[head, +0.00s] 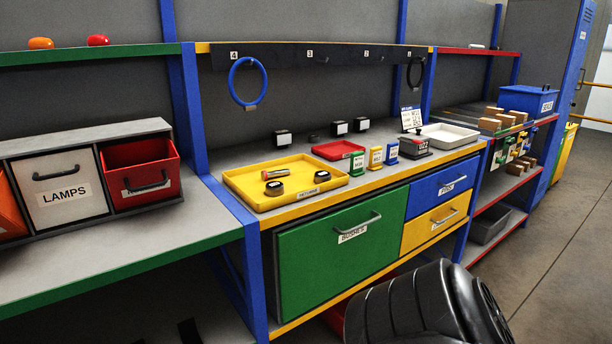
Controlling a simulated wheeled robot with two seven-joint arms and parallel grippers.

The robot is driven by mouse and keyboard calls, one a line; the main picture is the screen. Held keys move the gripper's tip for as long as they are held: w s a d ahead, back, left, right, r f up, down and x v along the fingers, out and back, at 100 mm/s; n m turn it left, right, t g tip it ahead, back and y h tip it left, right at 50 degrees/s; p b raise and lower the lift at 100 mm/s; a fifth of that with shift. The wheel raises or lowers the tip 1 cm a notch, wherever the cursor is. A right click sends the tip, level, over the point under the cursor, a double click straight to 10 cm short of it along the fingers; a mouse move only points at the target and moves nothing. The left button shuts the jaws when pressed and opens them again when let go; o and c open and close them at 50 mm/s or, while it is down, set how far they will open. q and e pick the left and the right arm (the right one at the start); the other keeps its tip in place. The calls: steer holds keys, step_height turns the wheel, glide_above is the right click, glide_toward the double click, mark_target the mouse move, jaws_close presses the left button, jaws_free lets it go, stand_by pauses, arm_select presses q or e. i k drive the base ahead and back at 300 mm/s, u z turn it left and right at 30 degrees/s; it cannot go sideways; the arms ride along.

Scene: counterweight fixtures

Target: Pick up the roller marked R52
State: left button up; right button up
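No roller's R52 mark can be read from here. A yellow tray (241,190) on the bench holds a short cylinder with a copper-coloured end (272,174), a dark round piece (274,188) and another dark round piece (322,176). The label on the tray's front is too small to read surely. Green (356,164), yellow (376,158) and blue (391,153) labelled blocks stand to the right of the tray. Neither of my grippers is in view.
A red tray (338,150), a dark labelled block (414,148) and a white tray (449,136) share the bench. A blue ring (248,81) hangs above. Drawers, including a green one (325,254), sit below. Open floor (560,230) lies right.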

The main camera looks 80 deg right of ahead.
mark_target(320, 177)
steer(key=z, duration=0.75)
steer(key=i, duration=0.8)
steer(key=z, duration=0.9)
